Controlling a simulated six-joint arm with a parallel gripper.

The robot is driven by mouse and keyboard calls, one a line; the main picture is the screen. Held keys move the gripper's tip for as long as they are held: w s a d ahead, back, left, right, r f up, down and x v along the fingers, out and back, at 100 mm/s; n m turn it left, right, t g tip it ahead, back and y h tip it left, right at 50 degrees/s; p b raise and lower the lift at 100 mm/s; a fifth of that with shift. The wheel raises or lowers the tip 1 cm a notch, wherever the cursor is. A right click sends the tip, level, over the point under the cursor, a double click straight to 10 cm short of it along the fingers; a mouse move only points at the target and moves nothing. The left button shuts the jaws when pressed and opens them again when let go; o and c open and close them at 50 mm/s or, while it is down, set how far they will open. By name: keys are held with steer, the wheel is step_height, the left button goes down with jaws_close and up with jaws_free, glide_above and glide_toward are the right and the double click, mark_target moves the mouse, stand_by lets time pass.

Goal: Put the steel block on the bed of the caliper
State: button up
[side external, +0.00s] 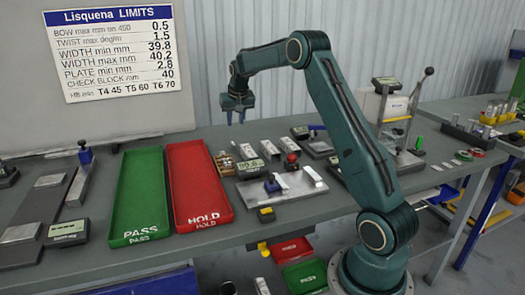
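My gripper (236,117) hangs fingers-down in the air above the back of the table, behind the red tray and the gauges. Other small metal pieces (271,147) lie behind the gauge.
A green PASS tray (140,195) and a red HOLD tray (198,180) lie left of the gauge, both empty. Further left are long metal plates (45,190) and another display (67,232). A tall lever stand (412,120) rises at right. A limits board (117,50) stands behind.

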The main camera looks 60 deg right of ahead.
steer(key=s+a+r+n, duration=0.1)
steer(key=s+a+r, duration=0.3)
steer(key=a, duration=0.3)
steer(key=s+a+r+n+t+y, duration=0.15)
steer(key=s+a+r, duration=0.25)
steer(key=a, duration=0.4)
steer(key=s+a+r+n, duration=0.2)
steer(key=s+a+r, duration=0.1)
steer(key=a+r, duration=0.3)
steer(key=s+a+f+n+y, duration=0.1)
steer(key=s+a+f+n, duration=0.1)
steer(key=s+a, duration=0.5)
steer(key=s+a+f+n, duration=0.2)
steer(key=s+a, duration=0.5)
steer(key=s, duration=0.8)
steer(key=shift+s+a+f+t+y, duration=0.25)
steer(key=shift+f+t+y, duration=0.15)
steer(key=shift+f, duration=0.5)
steer(key=shift+n, duration=0.25)
steer(key=shift+c, duration=0.2)
steer(key=shift+w, duration=0.1)
